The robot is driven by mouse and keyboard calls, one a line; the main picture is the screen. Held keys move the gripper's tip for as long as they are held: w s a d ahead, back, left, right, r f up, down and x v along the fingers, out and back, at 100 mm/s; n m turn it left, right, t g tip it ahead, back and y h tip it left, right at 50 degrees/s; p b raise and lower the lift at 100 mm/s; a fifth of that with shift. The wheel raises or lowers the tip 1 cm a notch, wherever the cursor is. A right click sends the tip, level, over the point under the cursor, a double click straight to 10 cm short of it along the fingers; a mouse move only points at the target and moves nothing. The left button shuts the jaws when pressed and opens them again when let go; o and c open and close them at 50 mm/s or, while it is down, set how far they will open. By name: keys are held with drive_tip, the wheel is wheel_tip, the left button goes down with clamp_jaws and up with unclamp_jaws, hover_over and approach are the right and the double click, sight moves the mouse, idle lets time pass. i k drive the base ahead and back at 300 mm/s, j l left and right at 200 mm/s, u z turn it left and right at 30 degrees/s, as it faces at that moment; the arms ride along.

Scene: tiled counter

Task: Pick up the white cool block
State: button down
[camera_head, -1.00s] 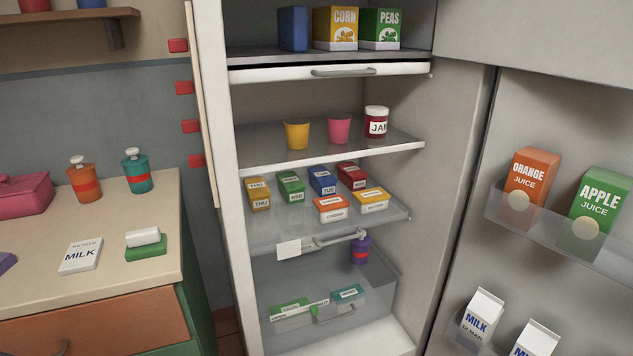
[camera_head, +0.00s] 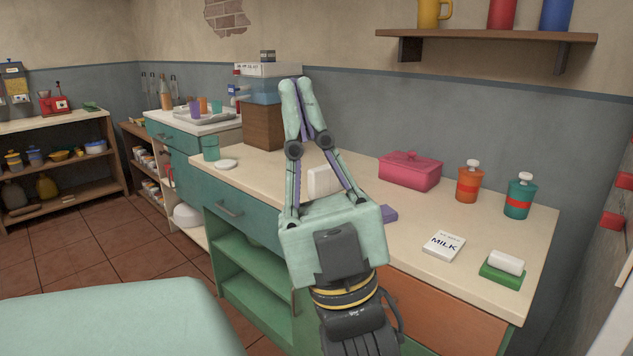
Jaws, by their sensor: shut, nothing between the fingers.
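My gripper (camera_head: 298,84) points up in the middle of the view, its fingers shut and empty. It is apart from the white blocks. A white rounded block (camera_head: 507,262) lies on a green block (camera_head: 502,273) at the counter's right front end. Another pale white block (camera_head: 322,181) shows between and behind my gripper's links, partly hidden; I cannot tell its full shape. Neither block has a readable label, so I cannot tell which one is the cool block.
The cream counter (camera_head: 470,290) also bears a milk card (camera_head: 444,245), a purple object (camera_head: 386,213), a pink lidded box (camera_head: 410,170), an orange bottle (camera_head: 468,183) and a teal bottle (camera_head: 519,196). Open tiled floor (camera_head: 75,255) lies left.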

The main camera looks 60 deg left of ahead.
sight(322, 181)
drive_tip(key=u, duration=1.65)
drive_tip(key=i+l+u, duration=0.1)
drive_tip(key=i+u, duration=0.3)
drive_tip(key=i+l+u, duration=0.2)
drive_tip(key=i+u, duration=0.15)
drive_tip(key=i+l+u, duration=0.4)
drive_tip(key=k+j, duration=0.05)
drive_tip(key=j, duration=0.05)
